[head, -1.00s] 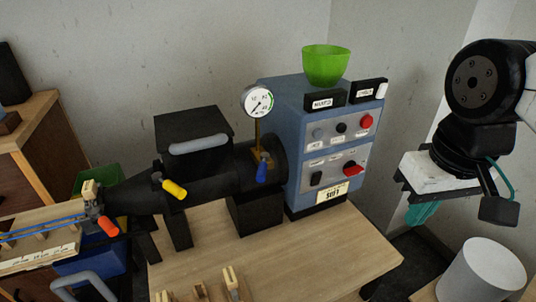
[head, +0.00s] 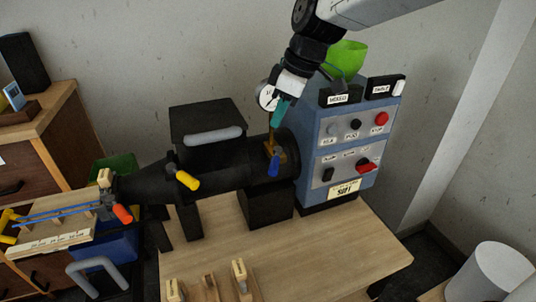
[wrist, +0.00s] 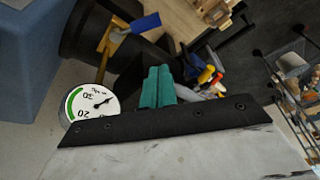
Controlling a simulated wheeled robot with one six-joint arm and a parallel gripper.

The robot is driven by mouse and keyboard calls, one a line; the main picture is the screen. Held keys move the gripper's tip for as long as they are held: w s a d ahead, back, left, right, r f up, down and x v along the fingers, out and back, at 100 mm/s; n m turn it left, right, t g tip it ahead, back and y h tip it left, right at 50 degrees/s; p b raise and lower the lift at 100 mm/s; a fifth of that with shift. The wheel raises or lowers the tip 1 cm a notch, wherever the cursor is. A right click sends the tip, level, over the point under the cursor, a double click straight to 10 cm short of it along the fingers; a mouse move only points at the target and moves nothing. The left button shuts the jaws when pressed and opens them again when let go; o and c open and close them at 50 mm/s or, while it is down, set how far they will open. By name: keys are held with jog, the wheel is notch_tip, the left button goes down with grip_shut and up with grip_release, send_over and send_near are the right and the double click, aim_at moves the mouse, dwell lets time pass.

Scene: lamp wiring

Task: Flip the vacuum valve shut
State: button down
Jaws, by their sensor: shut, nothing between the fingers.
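A blue-handled lever (head: 274,163) hangs down from a brass fitting (head: 268,143) on the right end of the black cylinder; no label on it is readable. The lever also shows in the wrist view (wrist: 146,22), at top centre. A round dial gauge (head: 265,96) stands above the fitting, partly hidden by my gripper in the head view; its dial is clear in the wrist view (wrist: 91,104). My gripper (head: 277,119) has teal fingers, shut and empty, above the lever and beside the gauge, apart from the lever. The fingers show in the wrist view (wrist: 157,85).
A yellow handle (head: 187,180) and an orange handle (head: 122,214) sit farther left along the black cylinder (head: 215,165). A blue control box (head: 310,150) with a green bowl (head: 346,60) on top stands close on the right. The wooden tabletop (head: 330,240) in front is mostly clear.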

aim_at(274, 162)
jog(key=shift+w+a+f+n, duration=0.2)
jog(key=shift+w+a+n, duration=0.1)
jog(key=shift+w+a, duration=0.25)
jog(key=shift+w+a+f+n, duration=0.15)
jog(key=shift+w+a+n, duration=0.2)
jog(key=shift+a, duration=0.25)
notch_tip(274, 162, down, 11)
jog(key=shift+f, duration=0.1)
